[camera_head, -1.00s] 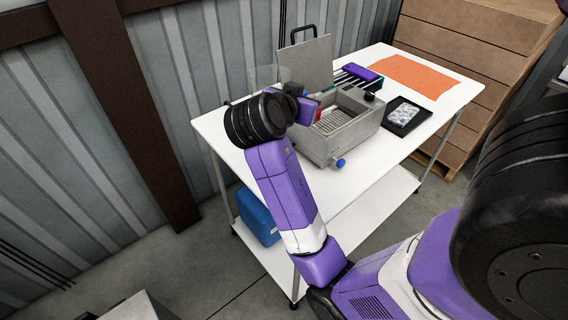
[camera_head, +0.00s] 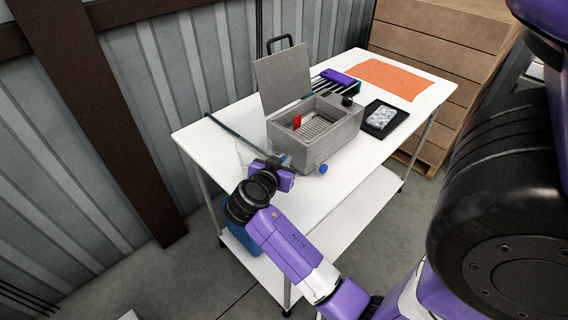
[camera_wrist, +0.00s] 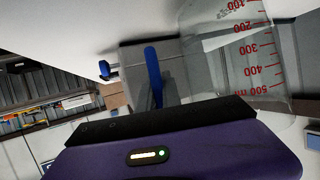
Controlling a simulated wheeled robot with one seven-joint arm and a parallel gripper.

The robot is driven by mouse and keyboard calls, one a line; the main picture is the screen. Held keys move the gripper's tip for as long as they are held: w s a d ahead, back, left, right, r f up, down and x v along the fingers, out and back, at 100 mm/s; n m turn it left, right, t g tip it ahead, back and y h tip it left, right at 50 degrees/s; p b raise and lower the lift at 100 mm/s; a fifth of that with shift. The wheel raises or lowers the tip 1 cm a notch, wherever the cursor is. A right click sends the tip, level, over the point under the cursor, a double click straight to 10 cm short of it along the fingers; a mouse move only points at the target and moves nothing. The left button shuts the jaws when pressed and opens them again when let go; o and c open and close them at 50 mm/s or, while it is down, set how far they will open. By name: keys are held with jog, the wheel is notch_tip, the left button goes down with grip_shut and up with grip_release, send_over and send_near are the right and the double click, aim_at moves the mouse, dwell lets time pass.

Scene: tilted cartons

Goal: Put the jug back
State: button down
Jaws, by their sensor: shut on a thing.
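The jug is a clear beaker with red volume marks up to 500 ml, large on the right of the wrist view (camera_wrist: 245,60). In the head view it is a faint clear shape (camera_head: 245,152) over the table's left part. My gripper (camera_head: 274,168) is shut on it, beside the front left of the grey bath (camera_head: 310,148). A blue bar (camera_wrist: 153,76), apparently the jug's handle, stands beside the clear wall in the wrist view. I cannot tell whether the jug's base touches the table.
The bath's lid (camera_head: 284,76) stands open behind it, and a blue tap knob (camera_head: 322,168) sticks out in front. The white table's front strip (camera_head: 345,190) is clear.

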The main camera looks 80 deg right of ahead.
jog(key=shift+f, duration=0.65)
jog(key=shift+f, duration=0.2)
jog(key=c, duration=1.5)
grip_release()
jog(key=shift+r, duration=0.1)
jog(key=shift+c, duration=0.2)
